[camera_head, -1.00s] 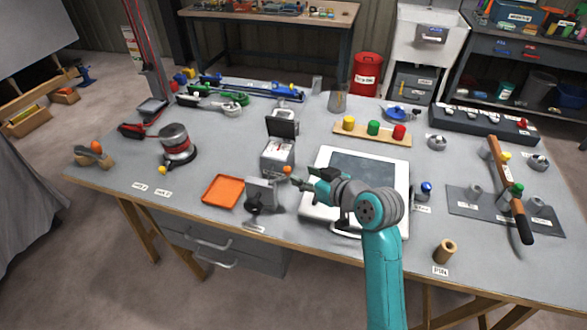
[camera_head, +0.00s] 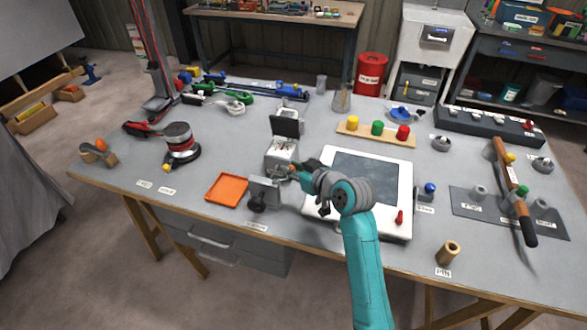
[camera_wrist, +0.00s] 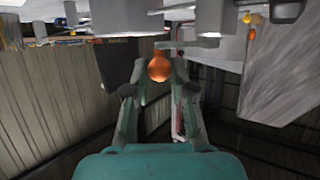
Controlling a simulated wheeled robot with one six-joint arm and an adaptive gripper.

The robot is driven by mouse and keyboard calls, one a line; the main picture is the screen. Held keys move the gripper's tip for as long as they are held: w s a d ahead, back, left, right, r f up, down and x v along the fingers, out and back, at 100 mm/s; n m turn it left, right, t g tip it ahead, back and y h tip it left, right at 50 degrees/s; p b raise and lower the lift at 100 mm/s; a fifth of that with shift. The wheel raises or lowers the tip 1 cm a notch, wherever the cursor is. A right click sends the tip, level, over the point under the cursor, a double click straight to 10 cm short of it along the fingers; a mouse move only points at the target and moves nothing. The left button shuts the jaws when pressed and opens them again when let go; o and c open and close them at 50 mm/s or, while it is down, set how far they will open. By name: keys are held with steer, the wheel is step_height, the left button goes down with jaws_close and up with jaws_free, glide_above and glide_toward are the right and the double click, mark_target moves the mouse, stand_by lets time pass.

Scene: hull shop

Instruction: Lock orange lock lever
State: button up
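In the head view the knob (camera_head: 292,167) is small and partly hidden beside the grey box (camera_head: 279,158), whose dark lid stands up. My gripper (camera_head: 299,172) reaches the box's right side from the right. In the wrist view my gripper (camera_wrist: 159,72) is open around the knob, with narrow gaps seeming to remain at both sides. Contact cannot be told for certain.
A grey clamp-like block (camera_head: 264,193) stands just in front of the box, with an orange tray (camera_head: 227,191) to its left. A white-framed panel (camera_head: 398,230) lies under my arm. Another orange ball (camera_head: 102,145) sits at the far left. Free tabletop lies left of the tray.

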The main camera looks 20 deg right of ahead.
jaws_close()
steer(key=shift+s, duration=0.1)
steer(key=shift+s+a+m+g+h, duration=0.4)
steer(key=shift+s+m+h, duration=0.3)
steer(key=shift+m+h, duration=1.25)
steer(key=shift+s+a+m+g+h, duration=0.35)
steer(key=shift+s+m+h, duration=0.35)
steer(key=shift+m+h, duration=1.2)
steer(key=shift+s+a+m+g+h, duration=0.25)
steer(key=shift+s+a+m+h, duration=0.35)
steer(key=shift+m+h, duration=1.35)
steer(key=shift+s+d+h, duration=0.1)
steer(key=shift+d+h, duration=0.05)
steer(key=shift+h, duration=0.25)
steer(key=o, duration=0.8)
jaws_free()
steer(key=shift+c, duration=0.2)
